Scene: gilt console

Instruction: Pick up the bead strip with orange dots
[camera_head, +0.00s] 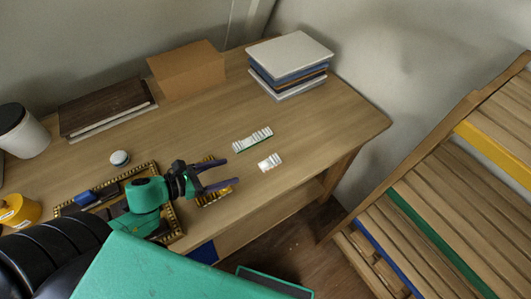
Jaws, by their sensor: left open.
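A yellow-orange beaded strip (213,197) lies near the table's front edge, partly hidden behind my left gripper; its dots are too small to tell apart. My left gripper (232,171) is open and empty, its two dark fingers pointing right over the table and overlapping this strip in the picture. A white strip with a green edge (252,140) lies farther back to the right of the fingers. A shorter white strip (270,162) lies just in front of it. I cannot make out orange dots on either. My right gripper is not in view.
The wooden table (330,120) is clear at right. A book stack (290,58), a cardboard box (187,70) and a dark flat box (104,106) stand at the back. A gilt-edged tray (152,168) lies beneath my left arm. A slatted wooden rack (440,190) stands at right.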

